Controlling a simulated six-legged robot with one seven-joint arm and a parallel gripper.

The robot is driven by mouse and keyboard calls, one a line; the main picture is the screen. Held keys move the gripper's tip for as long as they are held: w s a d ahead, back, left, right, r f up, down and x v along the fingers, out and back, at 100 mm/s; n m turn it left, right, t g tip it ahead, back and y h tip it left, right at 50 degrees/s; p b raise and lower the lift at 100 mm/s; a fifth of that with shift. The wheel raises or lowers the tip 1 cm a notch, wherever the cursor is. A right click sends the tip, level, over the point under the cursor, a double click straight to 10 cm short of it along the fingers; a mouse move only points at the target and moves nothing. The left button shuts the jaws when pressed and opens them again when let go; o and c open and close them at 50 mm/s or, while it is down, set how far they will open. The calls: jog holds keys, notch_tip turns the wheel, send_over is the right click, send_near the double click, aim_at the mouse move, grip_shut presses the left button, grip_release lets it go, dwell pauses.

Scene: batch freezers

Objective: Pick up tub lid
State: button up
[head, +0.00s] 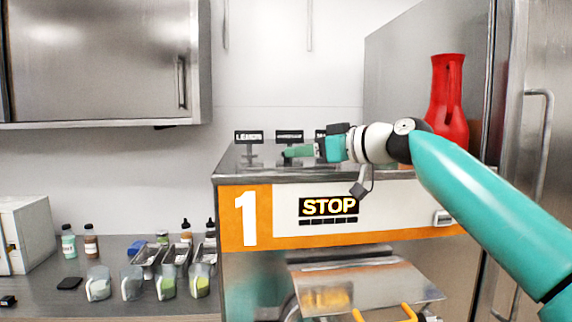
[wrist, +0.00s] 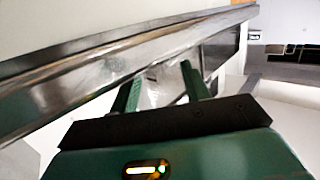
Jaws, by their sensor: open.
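I cannot make out a tub lid in either view. My gripper (head: 290,153) reaches left over the steel top of machine 1 (head: 236,164), beside small black label signs (head: 289,136). In the wrist view, my gripper (wrist: 162,82) shows two green fingers spread apart with nothing held between them. A long, slanted metal edge (wrist: 100,60) lies just beyond the fingers; whether they touch it cannot be told.
A red vase-like container (head: 447,95) stands at right on top. The machine front shows a lit STOP panel (head: 328,207) and a steel shelf (head: 375,285) below. The left counter (head: 50,290) holds several clear jugs (head: 132,283), bottles (head: 91,241) and metal trays (head: 175,255).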

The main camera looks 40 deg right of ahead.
aim_at(296, 164)
jog(key=shift+x, duration=1.5)
jog(key=shift+d, duration=0.15)
grip_shut()
